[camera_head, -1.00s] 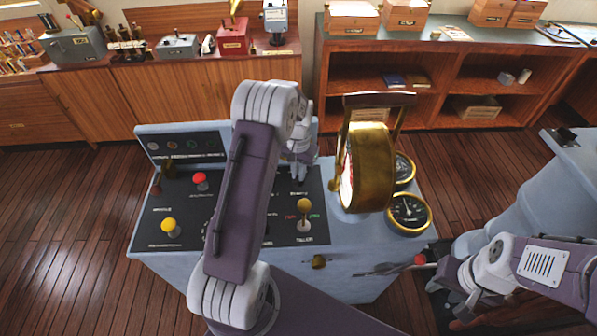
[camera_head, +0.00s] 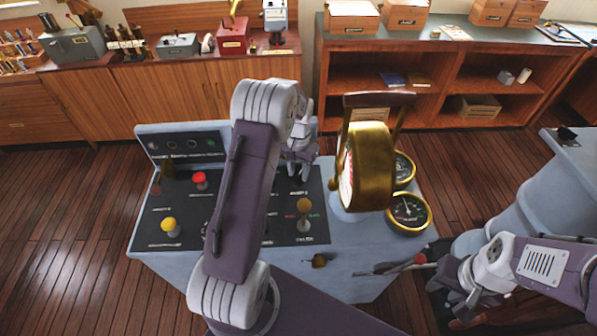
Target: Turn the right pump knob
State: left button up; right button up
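The blue-grey console (camera_head: 160,262) stands in front of me with a dark control panel. My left gripper (camera_head: 300,172) points down at the panel's back right part. Its fingertips are small and close to the surface; I cannot tell whether they are shut on anything. No pump knob is clearly visible under it; the gripper and my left arm hide that part of the panel. A red knob (camera_head: 200,179), a yellow knob (camera_head: 170,225) and a yellow-topped lever (camera_head: 304,206) show on the panel. My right gripper (camera_head: 452,296) is low at the right, its fingers unclear.
A large brass instrument (camera_head: 373,168) rises right of my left gripper. Two brass-rimmed gauges (camera_head: 408,212) sit beside it. A small brass knob (camera_head: 319,261) is on the console's front. Wooden floor lies around the console.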

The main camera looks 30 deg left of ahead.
aim_at(298, 175)
pick_arm(q)
notch_tip(298, 175, up, 9)
jog(key=shift+b, duration=0.4)
jog(key=shift+f, duration=0.1)
